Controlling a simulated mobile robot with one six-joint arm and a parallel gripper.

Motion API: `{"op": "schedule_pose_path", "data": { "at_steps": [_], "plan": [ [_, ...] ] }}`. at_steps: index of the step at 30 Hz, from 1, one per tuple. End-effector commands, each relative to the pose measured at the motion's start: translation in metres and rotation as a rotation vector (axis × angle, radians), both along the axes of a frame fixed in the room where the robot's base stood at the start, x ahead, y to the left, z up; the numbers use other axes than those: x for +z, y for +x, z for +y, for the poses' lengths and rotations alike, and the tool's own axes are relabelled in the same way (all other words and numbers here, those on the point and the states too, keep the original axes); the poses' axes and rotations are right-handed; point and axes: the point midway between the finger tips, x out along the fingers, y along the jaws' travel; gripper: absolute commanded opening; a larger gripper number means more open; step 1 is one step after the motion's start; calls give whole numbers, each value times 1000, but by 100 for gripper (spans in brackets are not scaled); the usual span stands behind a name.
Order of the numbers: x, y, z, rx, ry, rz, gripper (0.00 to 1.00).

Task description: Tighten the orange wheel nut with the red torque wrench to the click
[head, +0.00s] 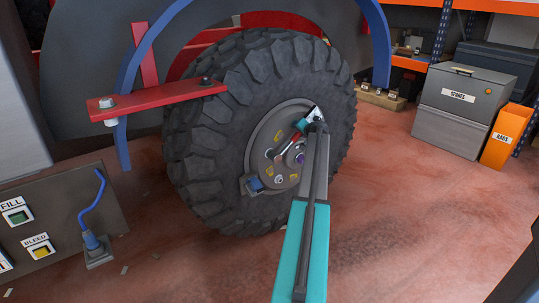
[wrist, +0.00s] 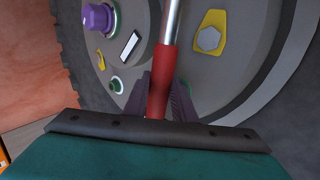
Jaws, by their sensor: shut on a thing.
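The big black-tyred wheel (head: 200,150) stands upright in the middle of the head view, its grey hub (head: 262,135) facing me. My gripper (wrist: 160,95) is shut on the red handle of the torque wrench (wrist: 160,75), close to the hub face. The wrench's silver shaft runs up out of the top of the wrist view, so its head is hidden there. In the head view the red handle (head: 302,124) shows small beside my gripper. I cannot pick out the orange wheel nut in either view; whether the wrench sits on it cannot be told.
The hub carries a purple cap (wrist: 98,18), a grey hex bolt on a yellow tab (wrist: 208,38) and green-ringed fittings. A red bar (head: 155,102) juts out at the left of the tyre. A grey case (head: 465,92) and orange bin (head: 505,138) stand right. Floor at right is clear.

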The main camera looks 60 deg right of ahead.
Motion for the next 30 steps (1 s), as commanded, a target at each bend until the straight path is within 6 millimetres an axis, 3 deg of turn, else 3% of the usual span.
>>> {"op": "schedule_pose_path", "data": {
  "at_steps": [30],
  "plan": [
    [8,2,2,2,-31,11,0]
  ]
}}
